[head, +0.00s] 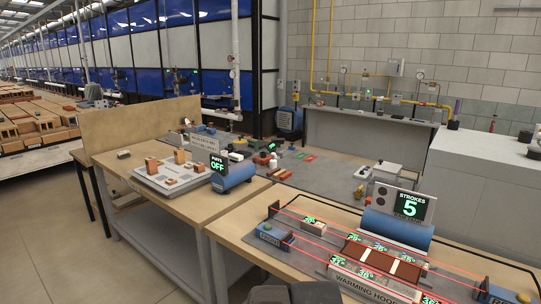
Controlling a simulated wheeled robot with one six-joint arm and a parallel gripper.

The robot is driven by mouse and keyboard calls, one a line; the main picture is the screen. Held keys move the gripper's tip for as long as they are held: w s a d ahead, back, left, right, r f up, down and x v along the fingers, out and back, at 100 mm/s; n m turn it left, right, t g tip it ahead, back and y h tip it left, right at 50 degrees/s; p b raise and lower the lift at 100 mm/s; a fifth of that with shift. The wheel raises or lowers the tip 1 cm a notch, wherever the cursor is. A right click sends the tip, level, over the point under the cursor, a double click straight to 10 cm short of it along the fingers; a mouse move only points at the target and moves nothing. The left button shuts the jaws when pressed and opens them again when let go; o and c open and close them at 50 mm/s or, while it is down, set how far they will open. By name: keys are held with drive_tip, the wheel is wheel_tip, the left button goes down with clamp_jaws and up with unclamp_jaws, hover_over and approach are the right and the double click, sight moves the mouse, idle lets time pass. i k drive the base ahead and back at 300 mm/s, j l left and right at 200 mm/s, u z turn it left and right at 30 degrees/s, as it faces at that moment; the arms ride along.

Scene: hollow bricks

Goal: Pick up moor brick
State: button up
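No brick carries a readable "moor" label, so I cannot tell which is the moor brick. On the left table, a pale board (150,181) holds two upright orange-brown bricks, one at the left (151,165) and one farther back (180,156). Several smaller pale and brown pieces lie on the board around them. A small brick (124,154) lies behind the board's left side. My gripper is not recognisable in view; a dark grey shape at the bottom edge may be part of my arm.
On the left table, a blue cylinder (233,177) stands beside a display reading OFF. The right table holds a warming hood (366,283) with dark red panels, red lines, green temperature readings and a "STROKES 5" display (404,203). Brick pallets (38,122) stand far left. Left floor is clear.

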sight(316, 231)
drive_tip(key=i+z, duration=0.45)
drive_tip(key=i+j+z, duration=0.15)
drive_tip(key=i+z, duration=0.3)
drive_tip(key=i+j+z, duration=0.3)
drive_tip(key=z, duration=0.15)
drive_tip(key=i, duration=0.05)
